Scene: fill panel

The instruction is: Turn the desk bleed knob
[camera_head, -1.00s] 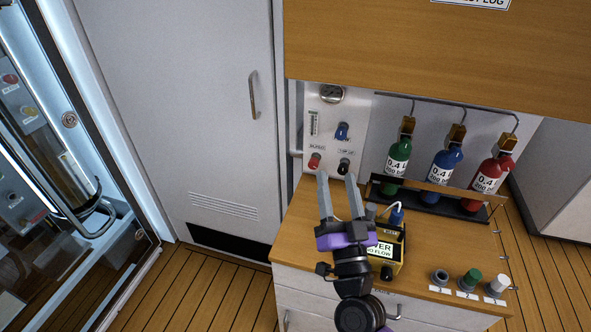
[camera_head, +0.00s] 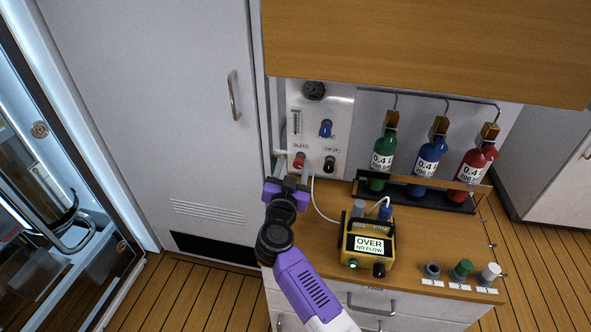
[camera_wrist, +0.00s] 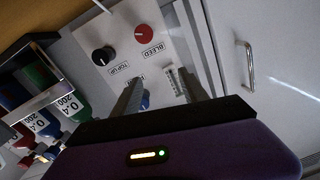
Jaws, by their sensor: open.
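The red bleed knob (camera_head: 299,160) is low on the pale wall panel, under its BLEED label. In the wrist view, the red knob (camera_wrist: 143,34) shows with a white mark, beyond the fingertips. My gripper (camera_head: 294,167) is open and empty, with its fingers pointing at the panel just below the knob. In the wrist view my gripper (camera_wrist: 158,78) has its two fingers spread, and the knob is not between them. The knob appears clear of both fingers; the exact depth gap cannot be told.
The black TOP UP knob (camera_head: 329,164) is close to the right of the red one. A yellow box (camera_head: 367,245) reads OVER NO FLOW. Green (camera_head: 383,160), blue and red bottles stand right.

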